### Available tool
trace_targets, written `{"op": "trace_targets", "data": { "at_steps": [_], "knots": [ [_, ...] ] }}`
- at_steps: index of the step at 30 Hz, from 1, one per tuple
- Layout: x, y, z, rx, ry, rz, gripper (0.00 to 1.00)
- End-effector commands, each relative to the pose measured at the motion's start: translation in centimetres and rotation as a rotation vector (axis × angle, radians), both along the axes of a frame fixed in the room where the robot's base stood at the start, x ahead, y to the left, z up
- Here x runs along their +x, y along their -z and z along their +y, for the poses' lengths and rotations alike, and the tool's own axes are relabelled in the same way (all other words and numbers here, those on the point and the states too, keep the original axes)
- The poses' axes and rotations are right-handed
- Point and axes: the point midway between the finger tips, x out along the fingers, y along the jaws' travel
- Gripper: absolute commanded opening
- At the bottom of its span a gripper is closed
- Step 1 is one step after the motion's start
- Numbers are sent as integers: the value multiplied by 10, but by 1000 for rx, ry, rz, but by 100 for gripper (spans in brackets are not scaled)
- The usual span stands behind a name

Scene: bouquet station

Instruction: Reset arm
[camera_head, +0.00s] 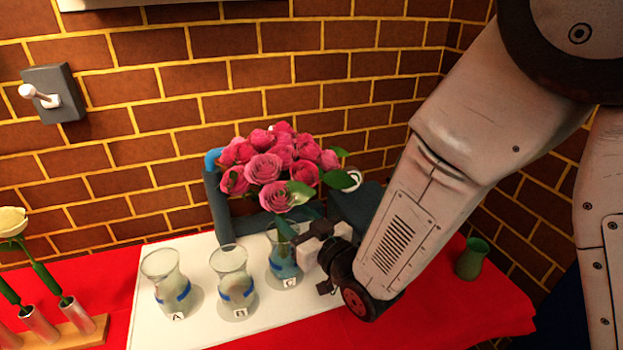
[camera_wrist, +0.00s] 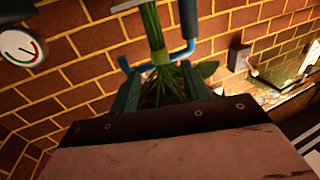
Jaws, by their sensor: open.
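My gripper (camera_head: 318,245) is beside vase C and just below the bouquet of pink roses (camera_head: 270,165). In the wrist view the gripper (camera_wrist: 160,88) has its two dark fingers spread, with the green stems (camera_wrist: 172,82) showing between or just beyond them. I cannot tell whether they touch. The bouquet stands upright above glass vase C (camera_head: 284,262), its stems running down toward it. My wrist partly hides the vase's right side. My arm reaches in from the upper right.
Glass vases A (camera_head: 170,283) and B (camera_head: 234,282) stand on the white mat (camera_head: 205,332). A blue pipe frame (camera_head: 213,195) is behind the roses. A green vase (camera_head: 472,258) stands right of my arm. A wooden rack (camera_head: 72,335) is at left, below a wall lever (camera_head: 50,93).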

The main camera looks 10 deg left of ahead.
Motion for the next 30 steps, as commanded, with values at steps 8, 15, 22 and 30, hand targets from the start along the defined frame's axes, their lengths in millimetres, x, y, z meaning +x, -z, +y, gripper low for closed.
{"op": "trace_targets", "data": {
  "at_steps": [8,15,22,30],
  "knots": [
    [35,-22,-50,-132,124,104,48],
    [51,-51,-165,-347,342,362,48],
    [1,-75,-278,-496,523,670,48],
    [-120,-101,-373,-591,668,1069,48]
  ]
}}
